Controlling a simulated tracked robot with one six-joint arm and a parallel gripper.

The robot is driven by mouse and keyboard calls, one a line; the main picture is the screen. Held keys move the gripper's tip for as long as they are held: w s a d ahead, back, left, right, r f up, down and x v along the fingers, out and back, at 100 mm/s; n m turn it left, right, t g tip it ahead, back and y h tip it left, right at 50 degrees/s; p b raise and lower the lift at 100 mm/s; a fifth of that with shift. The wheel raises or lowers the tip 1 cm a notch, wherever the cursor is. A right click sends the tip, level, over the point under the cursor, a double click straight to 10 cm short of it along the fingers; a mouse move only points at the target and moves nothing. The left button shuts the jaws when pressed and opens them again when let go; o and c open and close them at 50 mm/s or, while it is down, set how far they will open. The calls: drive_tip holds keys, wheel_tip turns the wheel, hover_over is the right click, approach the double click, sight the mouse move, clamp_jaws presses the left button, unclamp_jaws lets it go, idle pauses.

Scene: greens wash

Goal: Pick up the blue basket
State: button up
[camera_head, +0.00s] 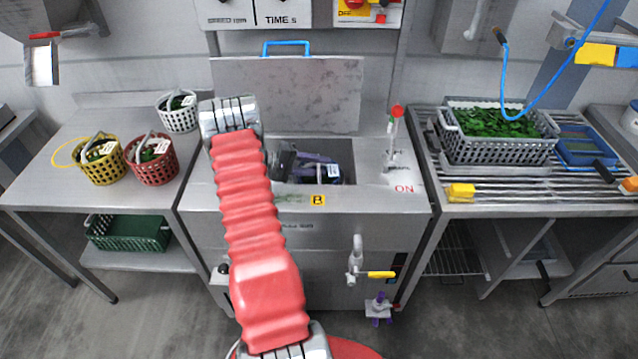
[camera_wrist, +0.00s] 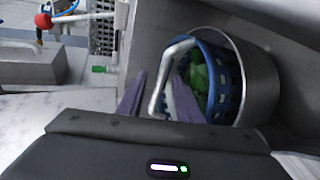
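The blue basket (camera_wrist: 235,75) shows in the wrist view with green leaves inside and a pale handle (camera_wrist: 170,70). It sits within a round grey metal drum. My gripper (camera_wrist: 162,66) has its two purple fingers apart, with part of the handle between them in the picture; I cannot tell whether they touch it. In the head view my gripper (camera_head: 318,165) is down in the open basin of the steel washing machine (camera_head: 310,230). There the basket is mostly hidden behind the gripper and the basin's edge.
The machine's lid (camera_head: 290,90) stands raised behind the basin. A red-topped lever (camera_head: 396,125) stands right of the opening. Yellow (camera_head: 100,170), red (camera_head: 150,172) and white (camera_head: 178,122) baskets stand on the left table. A grey crate of greens (camera_head: 480,152) and a blue tray (camera_head: 585,158) occupy the right rack.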

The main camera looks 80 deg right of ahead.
clamp_jaws()
idle(0.3)
idle(1.1)
